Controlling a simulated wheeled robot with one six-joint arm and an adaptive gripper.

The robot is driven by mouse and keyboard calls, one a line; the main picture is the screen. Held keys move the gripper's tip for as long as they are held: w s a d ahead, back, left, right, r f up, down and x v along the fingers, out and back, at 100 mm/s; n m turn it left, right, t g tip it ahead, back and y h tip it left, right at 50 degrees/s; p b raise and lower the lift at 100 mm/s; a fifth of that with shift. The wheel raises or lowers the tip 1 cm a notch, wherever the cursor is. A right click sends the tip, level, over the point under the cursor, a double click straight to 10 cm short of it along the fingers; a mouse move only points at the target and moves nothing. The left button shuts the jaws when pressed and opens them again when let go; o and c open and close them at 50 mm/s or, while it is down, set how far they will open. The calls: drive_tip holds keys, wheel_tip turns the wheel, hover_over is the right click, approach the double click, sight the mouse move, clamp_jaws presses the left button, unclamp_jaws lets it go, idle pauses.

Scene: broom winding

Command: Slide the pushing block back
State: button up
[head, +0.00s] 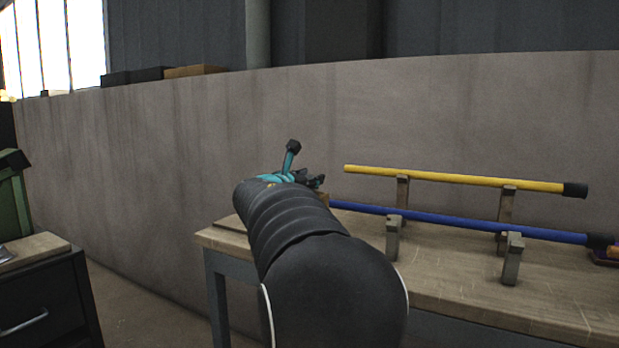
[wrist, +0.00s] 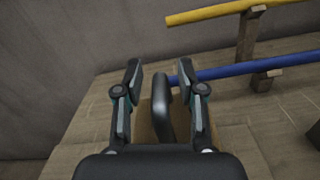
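In the wrist view, the pushing block shows as a brown wooden piece (wrist: 146,118) with an upright dark handle (wrist: 163,102) on the bench. My gripper (wrist: 160,70) is open, with one finger on each side of the handle. The handle stands nearer the right finger, and I cannot tell whether they touch. In the head view, my gripper (head: 300,178) is at the bench's left end, and my arm hides most of the block. A blue pole (head: 455,222) has its left end close to the block; whether they touch is unclear.
A yellow pole (head: 450,178) rests on wooden supports behind the blue one. Shorter posts (head: 393,238) stand at the front of the wooden bench (head: 450,290). A concrete wall (head: 480,105) runs behind. A dark drawer cabinet (head: 45,300) is at the left.

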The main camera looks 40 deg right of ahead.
drive_tip(key=shift+d, duration=0.1)
clamp_jaws()
